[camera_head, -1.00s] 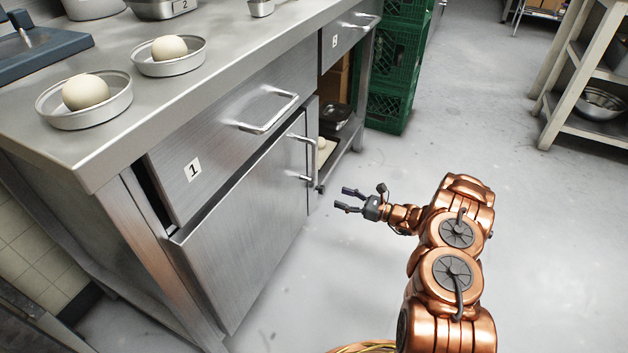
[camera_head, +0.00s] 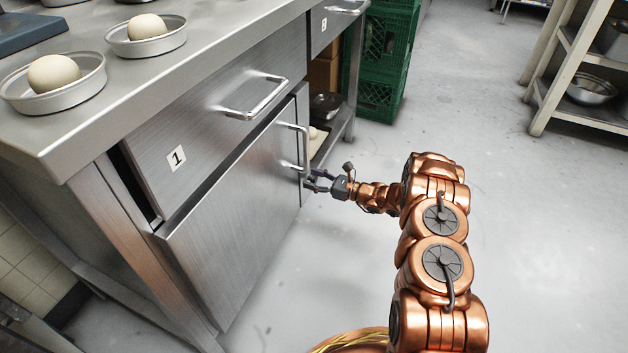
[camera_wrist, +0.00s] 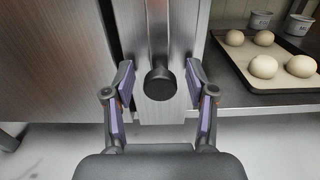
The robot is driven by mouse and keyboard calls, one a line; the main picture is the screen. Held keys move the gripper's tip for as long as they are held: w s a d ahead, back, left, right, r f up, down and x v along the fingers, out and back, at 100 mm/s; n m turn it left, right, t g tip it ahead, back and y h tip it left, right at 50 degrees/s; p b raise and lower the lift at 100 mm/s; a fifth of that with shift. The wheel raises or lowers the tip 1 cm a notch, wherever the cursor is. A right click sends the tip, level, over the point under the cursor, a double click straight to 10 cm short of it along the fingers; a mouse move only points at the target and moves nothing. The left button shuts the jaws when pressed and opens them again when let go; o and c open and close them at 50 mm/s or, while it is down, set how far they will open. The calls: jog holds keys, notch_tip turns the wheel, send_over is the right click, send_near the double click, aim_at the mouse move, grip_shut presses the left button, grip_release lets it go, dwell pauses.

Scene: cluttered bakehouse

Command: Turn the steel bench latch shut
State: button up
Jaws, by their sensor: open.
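The bench latch (camera_wrist: 159,85) shows in the wrist view as a steel bar hanging down a narrow steel upright, with a dark round end. In the head view, steel bars (camera_head: 304,145) show at the right edge of the cupboard door (camera_head: 235,225); which part is the latch is hard to tell there. My gripper (camera_head: 311,181) is at the lower end of these bars. In the wrist view my gripper (camera_wrist: 159,80) is open, one finger on each side of the dark end, with visible gaps. A dark gap separates the door from the upright.
Drawer 1 (camera_head: 178,158) with its bar handle is above the door. Bread dough on a tray (camera_wrist: 285,84) lies on the shelf right of the upright. Green crates (camera_head: 383,60) stand behind. The floor right of the bench is clear up to a shelf rack (camera_head: 545,105).

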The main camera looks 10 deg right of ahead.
grip_shut()
dwell(0.3)
dwell(0.3)
